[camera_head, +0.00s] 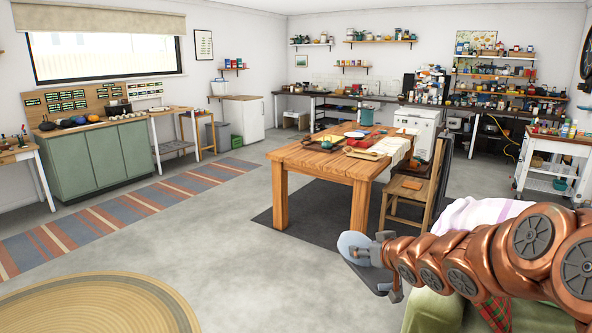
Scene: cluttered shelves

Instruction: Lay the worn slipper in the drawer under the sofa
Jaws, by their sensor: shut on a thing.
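My gripper (376,258) is at the end of my copper-coloured arm, right of the picture's middle. It is shut on a light grey-blue, rounded thing, which looks like the slipper (352,244). The slipper is held up in the air, seen against the dark mat and grey floor. Its wear cannot be made out at this size. The green sofa (430,314) shows at the bottom right, partly behind my arm, with a white and pink cloth (468,217) over it. The drawer under the sofa is not in view.
A wooden table (300,157) with clutter and a chair (408,193) stand beyond my gripper. A red tartan cloth (495,313) lies on the sofa. A round straw rug (95,305) lies at the lower left. The grey floor between rug and sofa is clear.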

